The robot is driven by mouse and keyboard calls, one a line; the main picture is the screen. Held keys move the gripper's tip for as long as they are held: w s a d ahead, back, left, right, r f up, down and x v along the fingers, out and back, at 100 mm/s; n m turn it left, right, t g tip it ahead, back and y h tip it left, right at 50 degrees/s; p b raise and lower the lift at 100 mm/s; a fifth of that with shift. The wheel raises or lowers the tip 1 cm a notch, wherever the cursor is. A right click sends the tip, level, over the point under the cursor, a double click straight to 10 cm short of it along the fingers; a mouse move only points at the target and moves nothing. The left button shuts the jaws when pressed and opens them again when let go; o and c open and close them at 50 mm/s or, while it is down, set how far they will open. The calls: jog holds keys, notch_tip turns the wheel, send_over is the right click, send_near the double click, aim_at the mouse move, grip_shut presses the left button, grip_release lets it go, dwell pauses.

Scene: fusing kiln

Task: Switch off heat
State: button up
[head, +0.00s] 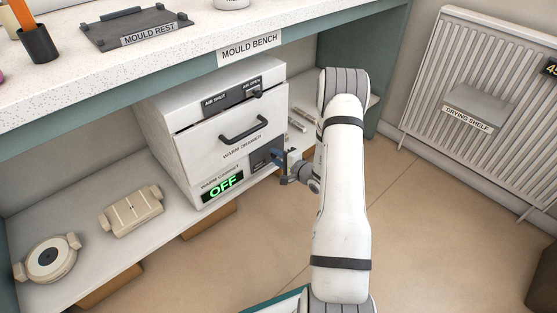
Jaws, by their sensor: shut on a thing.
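The warm cabinet (190,130) is a white box on the shelf under the bench. Its green display (222,187) reads OFF. A dark control panel (262,158) sits on the lower right of its front, with small lettering I cannot read. My gripper (280,163) is at the right edge of this panel, with its jaws shut against the cabinet front. The heat control between the jaws is mostly hidden by them, and its position cannot be made out.
An air slider panel (232,94) is higher up. Two beige moulds (132,212) (48,259) lie left on the lower shelf. A radiator with a drying shelf (480,105) stands right. Floor between is clear.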

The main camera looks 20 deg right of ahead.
jog(key=shift+f+n+b, duration=0.15)
jog(key=shift+n+b, duration=0.25)
jog(key=shift+b, duration=0.05)
dwell(0.3)
jog(key=o, duration=1)
jog(key=shift+a, duration=0.1)
jog(key=shift+s, duration=0.1)
jog(key=p+v, duration=0.2)
jog(key=v, duration=0.5)
jog(key=shift+s, duration=0.35)
